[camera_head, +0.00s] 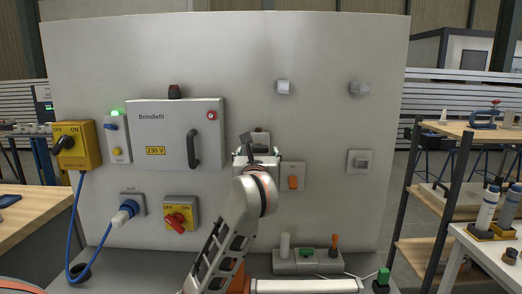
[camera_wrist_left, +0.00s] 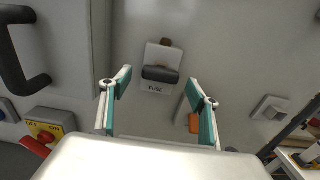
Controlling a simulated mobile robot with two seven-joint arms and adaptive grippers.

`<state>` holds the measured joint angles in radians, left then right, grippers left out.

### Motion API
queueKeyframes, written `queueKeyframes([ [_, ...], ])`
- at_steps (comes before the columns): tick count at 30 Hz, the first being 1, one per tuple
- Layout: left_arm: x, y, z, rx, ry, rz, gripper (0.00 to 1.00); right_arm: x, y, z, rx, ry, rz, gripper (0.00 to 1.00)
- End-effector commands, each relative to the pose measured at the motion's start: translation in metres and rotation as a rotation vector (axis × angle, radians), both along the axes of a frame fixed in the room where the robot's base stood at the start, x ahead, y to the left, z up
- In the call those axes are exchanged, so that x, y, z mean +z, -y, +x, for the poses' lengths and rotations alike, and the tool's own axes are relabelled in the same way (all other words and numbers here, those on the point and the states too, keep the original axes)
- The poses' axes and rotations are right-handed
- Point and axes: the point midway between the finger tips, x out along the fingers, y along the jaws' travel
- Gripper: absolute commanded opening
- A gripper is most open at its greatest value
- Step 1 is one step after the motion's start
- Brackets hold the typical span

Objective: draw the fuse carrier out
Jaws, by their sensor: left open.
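The fuse carrier (camera_wrist_left: 160,74) has a dark grip bar and sits in a pale holder (camera_wrist_left: 156,88) marked FUSE on the grey panel, seated upright as far as I see. In the head view its upper part (camera_head: 261,138) shows just behind my left gripper (camera_head: 257,156), which hides the rest. In the left wrist view my left gripper (camera_wrist_left: 160,82) is open, with one teal-padded finger on each side of the carrier in the picture. Nothing is between the fingers, and I cannot tell the remaining distance to the panel. My right gripper is not in view.
An orange rocker switch (camera_head: 293,182) is close on the right. A red-and-yellow rotary switch (camera_head: 179,217) is lower left.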

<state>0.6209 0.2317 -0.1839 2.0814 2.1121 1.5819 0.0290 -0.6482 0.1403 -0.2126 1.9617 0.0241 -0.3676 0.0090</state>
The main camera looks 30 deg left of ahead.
Motion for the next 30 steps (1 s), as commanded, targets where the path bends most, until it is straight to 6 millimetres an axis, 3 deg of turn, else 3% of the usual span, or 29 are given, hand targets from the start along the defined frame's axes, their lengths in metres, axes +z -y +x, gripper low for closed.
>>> queueKeyframes([
  [9,0.000,-0.019,0.031,0.001,0.001,0.001,0.61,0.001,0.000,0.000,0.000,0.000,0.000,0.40],
  [19,0.000,-0.021,0.034,0.000,0.000,0.000,0.61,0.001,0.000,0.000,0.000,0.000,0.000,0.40],
  [25,0.000,-0.021,0.034,0.001,0.001,0.001,0.09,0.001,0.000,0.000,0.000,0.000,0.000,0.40],
  [26,0.000,-0.021,0.034,0.001,0.000,0.000,0.05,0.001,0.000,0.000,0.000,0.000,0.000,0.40],
  [30,0.000,-0.018,0.031,0.000,0.001,0.001,0.05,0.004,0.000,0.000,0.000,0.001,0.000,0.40],
])
